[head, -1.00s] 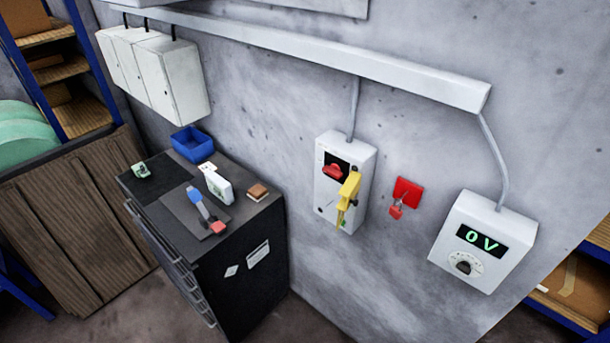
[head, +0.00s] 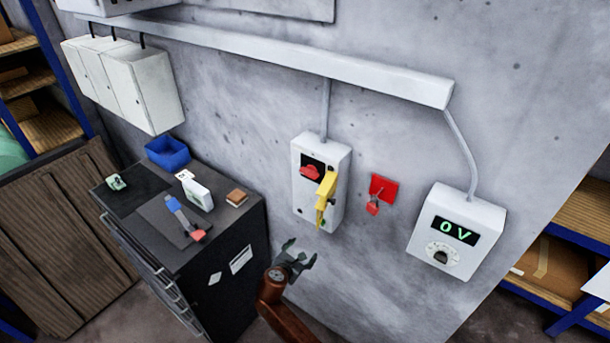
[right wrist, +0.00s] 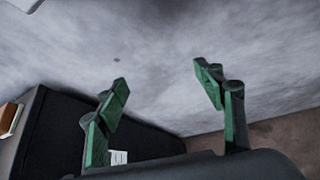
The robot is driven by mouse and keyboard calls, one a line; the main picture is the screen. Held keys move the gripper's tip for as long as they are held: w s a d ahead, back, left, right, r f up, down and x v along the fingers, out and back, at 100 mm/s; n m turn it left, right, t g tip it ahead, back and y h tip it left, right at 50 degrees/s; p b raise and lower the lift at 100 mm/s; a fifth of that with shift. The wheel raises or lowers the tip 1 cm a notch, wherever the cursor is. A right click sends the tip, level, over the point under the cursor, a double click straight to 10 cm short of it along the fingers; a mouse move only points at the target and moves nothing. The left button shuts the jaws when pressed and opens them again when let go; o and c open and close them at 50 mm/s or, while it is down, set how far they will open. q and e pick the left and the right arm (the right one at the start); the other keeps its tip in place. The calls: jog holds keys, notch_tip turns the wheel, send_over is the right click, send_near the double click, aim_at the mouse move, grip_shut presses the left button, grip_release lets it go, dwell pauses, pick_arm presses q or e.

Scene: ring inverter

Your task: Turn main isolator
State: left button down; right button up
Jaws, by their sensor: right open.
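The main isolator (head: 338,160) is a white box on the wall with a red rotary handle (head: 310,171) on a black plate. A yellow clamp-like piece (head: 327,190) hangs at the handle's right side. A red padlock (head: 373,206) hangs on a red wall plate (head: 383,187) to the right. My right gripper (head: 299,258) is open and empty, below the isolator and apart from it. In the right wrist view its green fingers (right wrist: 160,92) are spread toward bare wall; the isolator is not seen there. My left gripper is not in view.
A black cabinet (head: 225,275) stands left of my right gripper, with a blue bin (head: 168,152) and small items on top. A display box (head: 455,232) reading 0 V is on the wall at right.

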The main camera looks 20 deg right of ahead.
jog(key=w+a+r+n+t+h, duration=0.1)
jog(key=a+r+t+h, duration=0.15)
jog(key=r, duration=1.65)
jog(key=g+h, duration=0.1)
jog(key=h, duration=0.3)
send_near(307, 174)
jog(key=x, duration=0.2)
jog(key=p+x, duration=0.1)
jog(key=x, duration=0.6)
jog(key=shift+w+d+f, duration=0.1)
jog(key=shift+w, duration=0.1)
jog(key=shift+c, duration=0.3)
jog(key=c, duration=1.1)
